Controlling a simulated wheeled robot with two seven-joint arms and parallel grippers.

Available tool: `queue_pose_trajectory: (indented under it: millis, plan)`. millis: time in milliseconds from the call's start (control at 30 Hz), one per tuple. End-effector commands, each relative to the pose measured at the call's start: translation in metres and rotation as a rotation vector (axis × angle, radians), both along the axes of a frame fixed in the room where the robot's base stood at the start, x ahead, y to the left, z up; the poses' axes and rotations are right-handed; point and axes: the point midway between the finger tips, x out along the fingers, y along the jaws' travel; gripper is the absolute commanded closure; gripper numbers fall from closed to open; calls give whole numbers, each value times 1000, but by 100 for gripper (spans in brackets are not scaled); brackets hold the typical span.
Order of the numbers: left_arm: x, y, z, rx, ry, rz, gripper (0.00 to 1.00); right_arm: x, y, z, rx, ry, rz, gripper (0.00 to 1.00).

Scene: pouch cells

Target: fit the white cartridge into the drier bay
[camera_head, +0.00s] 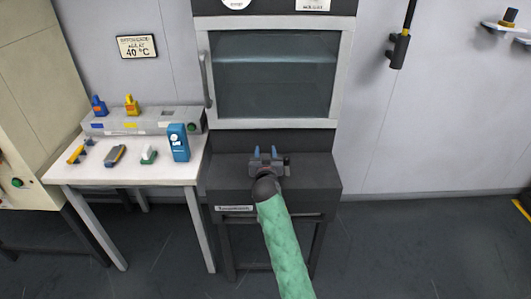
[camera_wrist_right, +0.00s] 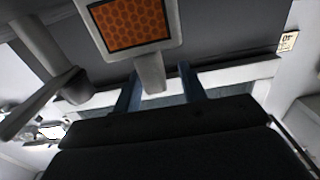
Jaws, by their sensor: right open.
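My right gripper (camera_head: 265,152) is open and empty in the head view, over the dark ledge below the oven window. Its two blue fingers also show in the wrist view (camera_wrist_right: 160,88). A small white piece with green (camera_head: 149,155) lies on the white table to the left, apart from the gripper; it looks like the white cartridge, but it is small. Behind it stands a long grey unit (camera_head: 150,117), apparently the drier. A blue piece (camera_head: 99,105) and a yellow piece (camera_head: 132,104) stand upright on it; its right top part looks empty. My left gripper is out of view.
A blue device (camera_head: 178,143), a grey-yellow piece (camera_head: 116,155) and a yellow-blue piece (camera_head: 77,153) share the table (camera_head: 185,173). The oven (camera_head: 342,75) is closed. A white-framed orange honeycomb panel (camera_wrist_right: 137,22) shows beyond my fingers; I cannot tell what it is.

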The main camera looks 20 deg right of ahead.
Motion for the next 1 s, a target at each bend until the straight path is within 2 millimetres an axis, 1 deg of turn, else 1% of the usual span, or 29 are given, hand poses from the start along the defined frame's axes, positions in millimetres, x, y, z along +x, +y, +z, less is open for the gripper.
queue_pose_trajectory:
  millis: [67, 100, 167, 233, 300, 400, 500, 700, 1000]
  plan:
    - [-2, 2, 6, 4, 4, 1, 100, 0, 0, -2, 0, 2, 0, 58]
    - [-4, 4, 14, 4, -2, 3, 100, -5, 2, -5, 1, 3, 0, 58]
    - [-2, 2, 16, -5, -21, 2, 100, -16, 5, -6, 1, 3, 0, 58]
    - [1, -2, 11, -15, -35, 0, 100, -29, 8, -5, 2, 1, 0, 58]
    - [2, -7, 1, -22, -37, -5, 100, -40, 12, -4, 2, 0, 1, 58]
    - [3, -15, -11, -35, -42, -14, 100, -55, 16, -3, 2, 0, 1, 58]
    - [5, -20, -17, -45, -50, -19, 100, -65, 19, -2, 1, 0, 1, 58]
    - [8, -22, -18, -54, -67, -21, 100, -75, 22, 0, 1, -1, 0, 58]
    - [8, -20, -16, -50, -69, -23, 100, -75, 22, 0, 0, -1, 0, 58]
